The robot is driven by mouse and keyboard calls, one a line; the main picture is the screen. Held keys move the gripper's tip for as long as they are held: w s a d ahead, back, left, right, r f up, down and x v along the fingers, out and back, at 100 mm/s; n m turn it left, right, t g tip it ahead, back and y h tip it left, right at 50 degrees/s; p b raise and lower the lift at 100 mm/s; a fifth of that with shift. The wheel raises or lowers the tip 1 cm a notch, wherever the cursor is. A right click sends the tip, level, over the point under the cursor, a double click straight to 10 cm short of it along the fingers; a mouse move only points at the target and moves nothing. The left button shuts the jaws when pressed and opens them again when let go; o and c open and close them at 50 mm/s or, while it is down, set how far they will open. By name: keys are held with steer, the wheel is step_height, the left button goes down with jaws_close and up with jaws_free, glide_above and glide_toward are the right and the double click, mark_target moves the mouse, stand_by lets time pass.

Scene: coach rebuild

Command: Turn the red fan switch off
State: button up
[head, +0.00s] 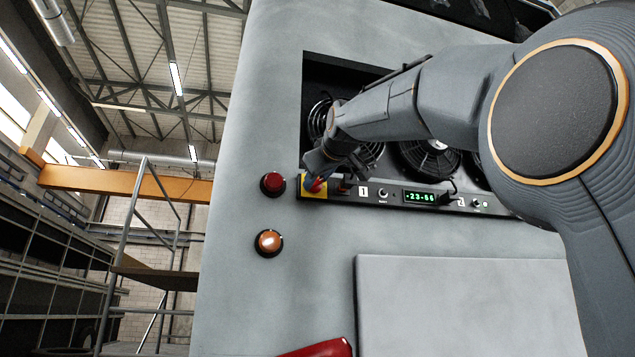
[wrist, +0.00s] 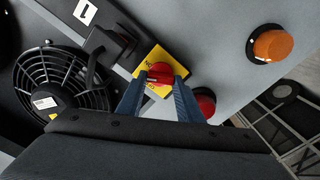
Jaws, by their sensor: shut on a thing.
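The red fan switch (head: 316,185) is a rotary knob on a yellow plate (head: 305,191) at the left end of a dark control strip. In the wrist view the red knob (wrist: 160,74) sits between my two fingertips, on the yellow plate (wrist: 153,58) with black lettering that is partly covered. My gripper (head: 322,178) reaches it from above right in the head view. In the wrist view my gripper (wrist: 159,83) is shut on the knob, one finger on each side. I cannot read which setting the knob points to.
A red button (head: 272,183) and an orange button (head: 269,242) are on the grey panel left of the strip. A green display (head: 420,197) and small black knobs are right of the switch. Fans (head: 428,160) sit in the recess above.

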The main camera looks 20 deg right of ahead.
steer(key=n, duration=0.5)
steer(key=n+b, duration=0.1)
steer(key=n, duration=0.5)
steer(key=shift+a+f+b, duration=0.1)
steer(key=shift+f+b, duration=0.1)
steer(key=shift+b, duration=0.1)
steer(key=shift+n, duration=0.3)
steer(key=o, duration=1.1)
steer(key=s+b, duration=0.3)
steer(key=s, duration=0.5)
steer(key=shift+b, duration=0.35)
